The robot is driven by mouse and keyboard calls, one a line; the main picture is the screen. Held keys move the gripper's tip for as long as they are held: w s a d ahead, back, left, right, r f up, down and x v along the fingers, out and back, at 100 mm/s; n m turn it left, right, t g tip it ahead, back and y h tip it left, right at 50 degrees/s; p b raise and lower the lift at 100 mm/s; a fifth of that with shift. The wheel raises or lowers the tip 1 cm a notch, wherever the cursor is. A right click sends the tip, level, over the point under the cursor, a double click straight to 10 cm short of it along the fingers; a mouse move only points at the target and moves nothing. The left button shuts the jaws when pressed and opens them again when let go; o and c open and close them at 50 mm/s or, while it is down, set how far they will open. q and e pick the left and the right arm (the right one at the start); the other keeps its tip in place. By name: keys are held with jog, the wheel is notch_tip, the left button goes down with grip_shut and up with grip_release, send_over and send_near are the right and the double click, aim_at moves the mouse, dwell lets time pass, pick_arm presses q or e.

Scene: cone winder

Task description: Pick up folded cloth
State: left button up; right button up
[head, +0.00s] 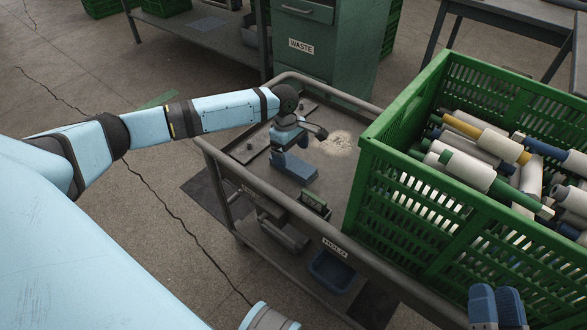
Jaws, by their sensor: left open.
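A flat blue piece that looks like the folded cloth (296,170) lies on the top deck of the grey cart (233,178), near its left end. My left gripper (299,143) is open just above the cloth and hides part of it. One finger reaches toward the right and the other points down by the cloth's left end. I cannot tell whether that finger touches the cloth. My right gripper (497,306) shows only as dark blue fingers at the bottom right edge, in front of the green crate. Its opening is unclear.
The green crate (400,212) full of yarn cones and tubes covers the cart's right side. Pale lint (338,143) lies right of the cloth. A small dark green item (314,204) sits by the near rim. A green waste bin (325,45) stands behind.

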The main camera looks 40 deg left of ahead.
aim_at(294, 163)
pick_arm(q)
jog(key=f, duration=0.1)
jog(key=f+b, duration=0.1)
jog(key=f, duration=0.1)
jog(key=f+b, duration=0.1)
jog(key=shift+d+f, duration=0.3)
jog(key=shift+d, duration=0.1)
pick_arm(e)
jog(key=f, duration=0.1)
jog(key=f+g, duration=0.1)
jog(key=shift+w+a+f, duration=0.1)
jog(key=shift+a+f, duration=0.15)
jog(key=shift+f, duration=0.1)
pick_arm(q)
jog(key=shift+c, duration=0.4)
jog(key=c, duration=0.9)
jog(key=shift+r, duration=0.1)
pick_arm(e)
jog(key=shift+r, duration=0.1)
